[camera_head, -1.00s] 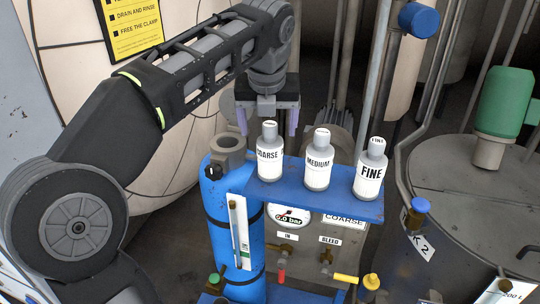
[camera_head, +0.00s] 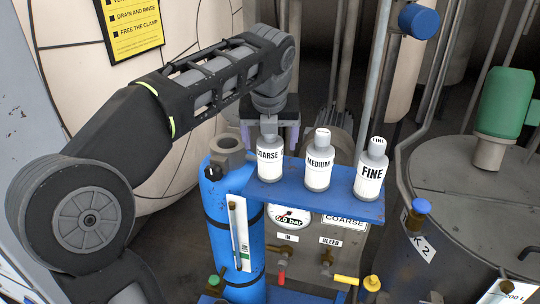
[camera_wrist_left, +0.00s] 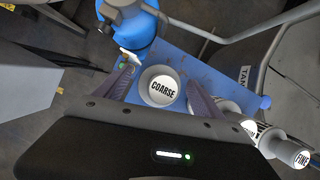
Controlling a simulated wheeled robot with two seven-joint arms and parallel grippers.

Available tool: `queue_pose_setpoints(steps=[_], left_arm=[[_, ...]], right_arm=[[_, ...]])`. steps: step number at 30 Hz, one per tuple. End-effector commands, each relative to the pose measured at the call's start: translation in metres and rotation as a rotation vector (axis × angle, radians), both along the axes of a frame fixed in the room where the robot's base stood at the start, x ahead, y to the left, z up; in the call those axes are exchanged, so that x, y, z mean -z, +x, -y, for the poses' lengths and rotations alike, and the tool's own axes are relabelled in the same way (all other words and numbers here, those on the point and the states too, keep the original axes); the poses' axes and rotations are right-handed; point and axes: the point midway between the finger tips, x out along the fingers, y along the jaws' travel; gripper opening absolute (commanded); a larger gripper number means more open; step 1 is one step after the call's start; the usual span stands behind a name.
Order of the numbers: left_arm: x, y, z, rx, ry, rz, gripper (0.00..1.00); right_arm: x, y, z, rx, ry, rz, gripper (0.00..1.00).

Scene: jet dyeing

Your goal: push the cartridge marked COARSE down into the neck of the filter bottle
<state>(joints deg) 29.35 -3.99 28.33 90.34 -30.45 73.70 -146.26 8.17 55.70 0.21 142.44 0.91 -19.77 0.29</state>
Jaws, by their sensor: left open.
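The cartridge marked COARSE (camera_head: 270,158) stands upright on a blue shelf (camera_head: 335,208), at the left of the row. In the left wrist view its labelled top (camera_wrist_left: 162,86) lies between the two open fingers. My left gripper (camera_head: 270,135) is open around or just behind the COARSE cartridge's cap; contact cannot be told. The blue filter bottle (camera_head: 232,225) stands left of the shelf, and its grey neck (camera_head: 227,150) is open at the top. The bottle also shows in the left wrist view (camera_wrist_left: 135,25). My right gripper is not in view.
Cartridges marked MEDIUM (camera_head: 318,165) and FINE (camera_head: 371,172) stand to the right on the same shelf. A gauge (camera_head: 290,217) and valves sit below it. A large grey tank (camera_head: 470,190) with a green motor (camera_head: 507,105) is at the right.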

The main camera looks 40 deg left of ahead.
Motion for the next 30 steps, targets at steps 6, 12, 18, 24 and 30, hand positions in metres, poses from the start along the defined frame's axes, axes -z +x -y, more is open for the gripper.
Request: queue_pose_setpoints(steps=[6,12,18,24,30], left_arm=[[-0.0002,-0.0001,0.0,0.0,0.0,0.0,0.72],[-0.0002,-0.0001,0.0,0.0,0.0,0.0,0.56],[-0.0002,-0.0001,0.0,0.0,0.0,0.0,0.39],[-0.0001,-0.0001,-0.0001,0.0,0.0,0.0,0.23],[-0.0001,-0.0001,-0.0001,0.0,0.0,0.0,0.06]], right_arm=[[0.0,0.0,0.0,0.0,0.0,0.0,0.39],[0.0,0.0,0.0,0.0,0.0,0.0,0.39],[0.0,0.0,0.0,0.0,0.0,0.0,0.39],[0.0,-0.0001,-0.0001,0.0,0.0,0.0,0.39],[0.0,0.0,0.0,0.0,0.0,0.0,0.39]])
